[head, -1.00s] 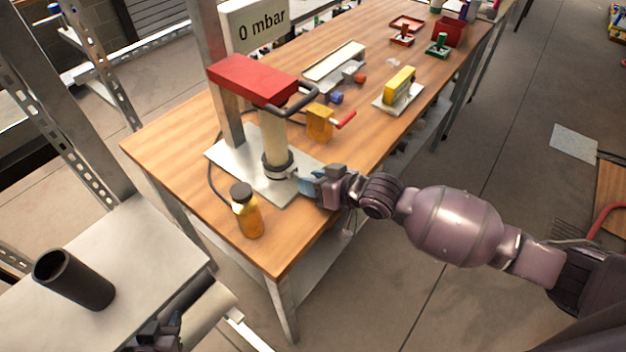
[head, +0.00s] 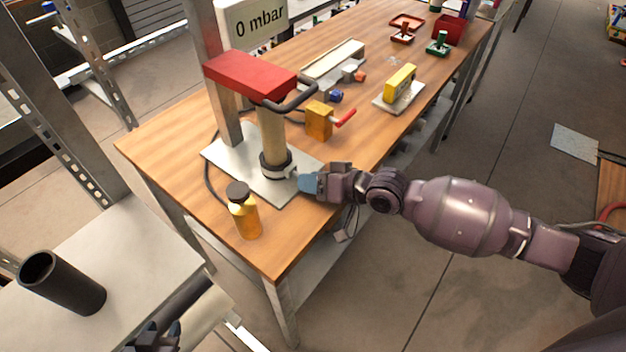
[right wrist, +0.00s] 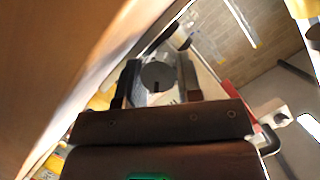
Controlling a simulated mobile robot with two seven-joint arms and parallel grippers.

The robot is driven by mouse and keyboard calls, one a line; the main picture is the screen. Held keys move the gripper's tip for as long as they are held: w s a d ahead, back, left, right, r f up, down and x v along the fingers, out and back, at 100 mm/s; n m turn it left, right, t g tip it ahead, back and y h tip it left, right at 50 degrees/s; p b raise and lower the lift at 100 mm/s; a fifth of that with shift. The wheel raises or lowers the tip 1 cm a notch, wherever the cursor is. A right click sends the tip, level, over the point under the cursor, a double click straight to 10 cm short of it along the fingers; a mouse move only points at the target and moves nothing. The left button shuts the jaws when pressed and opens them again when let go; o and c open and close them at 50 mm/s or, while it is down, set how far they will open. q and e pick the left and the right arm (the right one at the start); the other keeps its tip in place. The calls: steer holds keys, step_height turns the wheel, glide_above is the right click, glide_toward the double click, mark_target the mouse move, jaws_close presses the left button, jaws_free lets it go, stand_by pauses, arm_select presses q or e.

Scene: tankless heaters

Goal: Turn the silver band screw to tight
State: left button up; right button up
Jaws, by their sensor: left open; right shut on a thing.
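The silver band (head: 270,173) with black edging circles the foot of the beige column (head: 272,135) on a metal plate. Its screw is hidden behind my right gripper (head: 302,183) in the head view. In the right wrist view, a round grey slotted screw head (right wrist: 158,75) sits between the two dark fingers of my right gripper (right wrist: 157,85), which is shut on it. The slot points roughly down in that view. My left gripper (head: 155,340) is open at the bottom edge of the head view, away from the band and partly cut off.
An amber bottle (head: 243,212) stands close to the band, near the table's front edge. A red block with a dark handle (head: 250,76) tops the column. A yellow valve with a red lever (head: 319,121) stands behind. The display (head: 252,24) reads 0 mbar.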

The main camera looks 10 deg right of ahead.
steer(key=o, duration=0.9)
steer(key=shift+o, duration=0.2)
steer(key=shift+d+f, duration=0.1)
